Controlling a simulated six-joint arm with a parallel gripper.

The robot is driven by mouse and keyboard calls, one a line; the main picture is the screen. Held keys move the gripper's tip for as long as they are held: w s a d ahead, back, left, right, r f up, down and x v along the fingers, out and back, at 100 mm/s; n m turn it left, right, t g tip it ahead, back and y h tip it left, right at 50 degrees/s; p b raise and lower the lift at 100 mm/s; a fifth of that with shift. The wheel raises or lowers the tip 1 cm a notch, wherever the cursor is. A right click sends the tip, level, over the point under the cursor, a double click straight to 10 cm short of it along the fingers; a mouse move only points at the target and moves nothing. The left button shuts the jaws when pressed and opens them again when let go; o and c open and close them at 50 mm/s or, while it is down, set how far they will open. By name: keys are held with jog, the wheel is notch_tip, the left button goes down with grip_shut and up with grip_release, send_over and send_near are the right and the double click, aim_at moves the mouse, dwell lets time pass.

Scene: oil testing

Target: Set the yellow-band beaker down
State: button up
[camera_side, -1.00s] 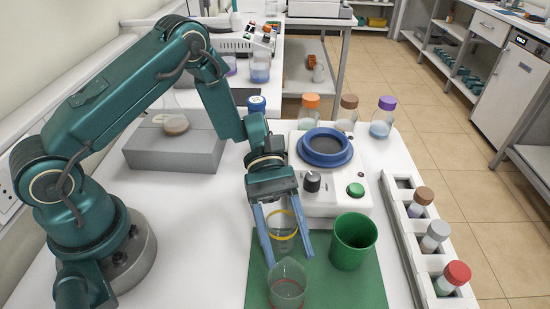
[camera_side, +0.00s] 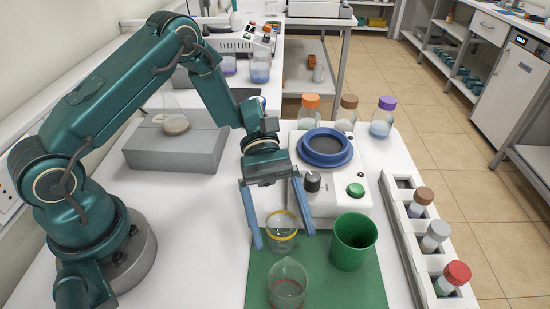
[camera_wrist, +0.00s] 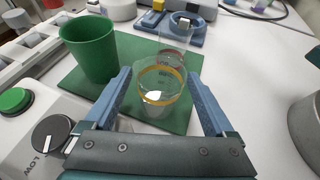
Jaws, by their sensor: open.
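The yellow-band beaker (camera_side: 281,233) is clear glass and stands upright on the green mat (camera_side: 330,285), near the mat's back edge. It also shows in the wrist view (camera_wrist: 157,84). My gripper (camera_side: 282,240) is open, with one blue finger on each side of the beaker. In the wrist view my gripper (camera_wrist: 160,92) shows gaps between both fingers and the glass. A second clear beaker (camera_side: 287,288) with a reddish band stands on the mat in front of it.
A green cup (camera_side: 352,241) stands on the mat right of the beakers. A white stirrer with a blue ring (camera_side: 325,148) stands behind. A white rack (camera_side: 410,250) with capped vials lines the right. A grey block (camera_side: 180,150) carries a flask at left.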

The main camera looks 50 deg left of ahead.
aim_at(278, 210)
jog(key=v, duration=0.8)
jog(key=shift+w+a, duration=0.15)
jog(key=shift+a+r, duration=0.2)
jog(key=shift+r, duration=0.05)
jog(key=shift+r+m+y, duration=0.3)
jog(key=s+a+r+m+t+y, duration=0.5)
jog(key=s+r+m+t+y, duration=0.4)
jog(key=s+m+t+y, duration=0.1)
jog(key=shift+s+a+m+t+y, duration=0.15)
jog(key=shift+s+m+t+y, duration=0.25)
jog(key=shift+m+t+y, duration=0.5)
